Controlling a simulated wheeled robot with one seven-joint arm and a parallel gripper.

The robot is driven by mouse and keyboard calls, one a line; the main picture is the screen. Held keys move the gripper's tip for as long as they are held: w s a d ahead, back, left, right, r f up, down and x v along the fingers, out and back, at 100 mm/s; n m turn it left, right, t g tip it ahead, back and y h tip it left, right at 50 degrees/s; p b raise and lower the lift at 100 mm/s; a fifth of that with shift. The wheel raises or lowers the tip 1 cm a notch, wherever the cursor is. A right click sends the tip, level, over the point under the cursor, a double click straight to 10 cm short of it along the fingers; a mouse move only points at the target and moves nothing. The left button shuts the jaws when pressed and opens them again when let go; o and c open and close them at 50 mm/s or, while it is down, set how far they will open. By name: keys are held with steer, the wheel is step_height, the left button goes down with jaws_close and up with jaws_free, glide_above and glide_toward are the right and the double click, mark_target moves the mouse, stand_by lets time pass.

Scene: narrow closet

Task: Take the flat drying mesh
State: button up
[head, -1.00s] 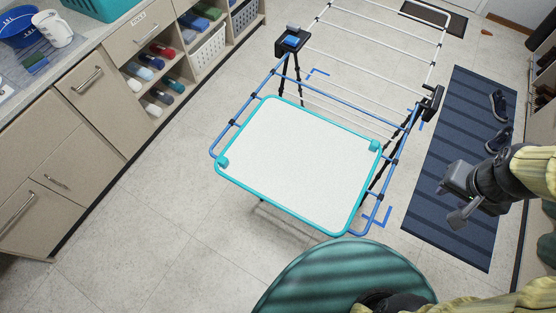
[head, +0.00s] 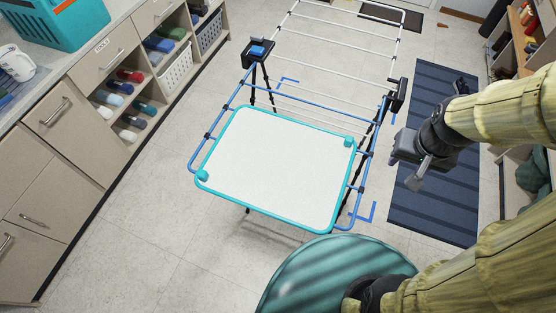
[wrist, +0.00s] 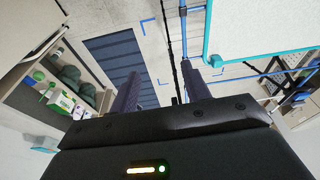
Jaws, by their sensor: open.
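The flat drying mesh (head: 275,165) is a white sheet in a teal frame with teal corner pieces. It lies flat on the blue near end of a folding drying rack (head: 335,105). In the wrist view, part of the mesh (wrist: 262,28) shows at the upper right, with a teal corner piece. My gripper (head: 410,170) is to the right of the mesh, apart from it, beyond the rack's right side. In the wrist view my gripper (wrist: 160,88) has its two fingers spread, with nothing between them.
Drawers and cubbies with rolled cloths (head: 130,95) line the left wall. A dark blue striped mat (head: 435,205) lies on the floor at right, beside shelves (head: 520,45). Pale floor (head: 140,250) is clear left of the rack.

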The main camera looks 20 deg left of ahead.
steer(key=w+a+r+g+b, duration=0.1)
steer(key=w+a+r, duration=0.1)
steer(key=w+a, duration=0.3)
steer(key=w+a+r+g+b, duration=0.1)
steer(key=w+a+r+b, duration=0.1)
steer(key=w+a, duration=0.3)
steer(key=a+r, duration=0.1)
steer(key=a, duration=0.2)
steer(key=shift+w+r, duration=0.25)
steer(key=shift+w, duration=0.05)
steer(key=shift+f, duration=0.1)
steer(key=p, duration=0.3)
glide_above(349, 140)
step_height(349, 140, down, 12)
steer(key=shift+a+f, duration=0.1)
steer(key=shift+s+a, duration=0.1)
steer(key=shift+s, duration=0.25)
steer(key=shift+f, duration=0.5)
steer(key=shift+w+f+p, duration=0.2)
steer(key=shift+f+p, duration=0.7)
steer(key=shift+f, duration=1.15)
steer(key=shift+d, duration=0.2)
